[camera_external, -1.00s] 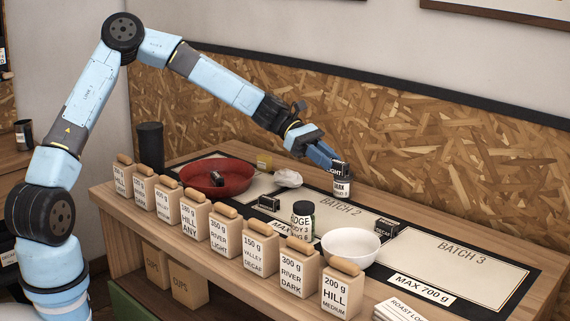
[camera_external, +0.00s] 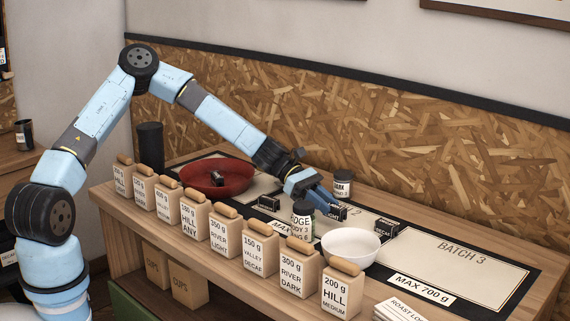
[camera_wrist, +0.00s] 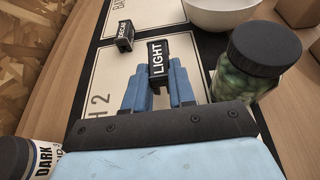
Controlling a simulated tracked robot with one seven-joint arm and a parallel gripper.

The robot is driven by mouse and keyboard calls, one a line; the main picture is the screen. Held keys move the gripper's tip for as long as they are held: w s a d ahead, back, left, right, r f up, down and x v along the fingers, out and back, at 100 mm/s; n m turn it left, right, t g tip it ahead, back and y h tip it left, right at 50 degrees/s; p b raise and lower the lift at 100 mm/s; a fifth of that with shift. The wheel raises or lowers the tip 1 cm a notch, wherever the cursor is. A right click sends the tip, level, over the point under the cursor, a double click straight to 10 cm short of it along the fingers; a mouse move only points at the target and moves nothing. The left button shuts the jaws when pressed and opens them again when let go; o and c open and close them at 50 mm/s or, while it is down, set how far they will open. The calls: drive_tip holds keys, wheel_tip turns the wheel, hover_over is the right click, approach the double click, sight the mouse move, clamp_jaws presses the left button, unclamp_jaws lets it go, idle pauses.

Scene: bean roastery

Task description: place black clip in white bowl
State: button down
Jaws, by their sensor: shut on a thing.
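My gripper (camera_external: 326,208) is shut on a black clip marked LIGHT (camera_external: 337,213) and holds it above the Batch 2 area, behind and left of the white bowl (camera_external: 351,258). In the wrist view the LIGHT clip (camera_wrist: 158,58) sits between my blue fingers (camera_wrist: 158,88), and the bowl (camera_wrist: 222,14) shows at the top, apart from the clip. A second black clip, marked DECAF (camera_external: 386,228), lies on the mat behind the bowl. Another dark clip (camera_external: 268,203) lies left of the lidded jar, and one more (camera_external: 217,178) is in the red bowl (camera_external: 240,187).
A black-lidded green jar (camera_external: 303,222) stands close to my gripper, left of the white bowl. A DARK jar (camera_external: 342,186) stands behind my gripper. Several labelled wooden-topped bags (camera_external: 258,255) line the front edge. The Batch 3 area (camera_external: 460,268) is clear.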

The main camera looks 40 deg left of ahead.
sight(323, 224)
drive_tip(key=shift+f, duration=1.75)
drive_tip(key=c, duration=0.9)
unclamp_jaws()
drive_tip(key=shift+o, duration=0.2)
drive_tip(key=shift+a+r, duration=0.1)
drive_tip(key=shift+a, duration=0.05)
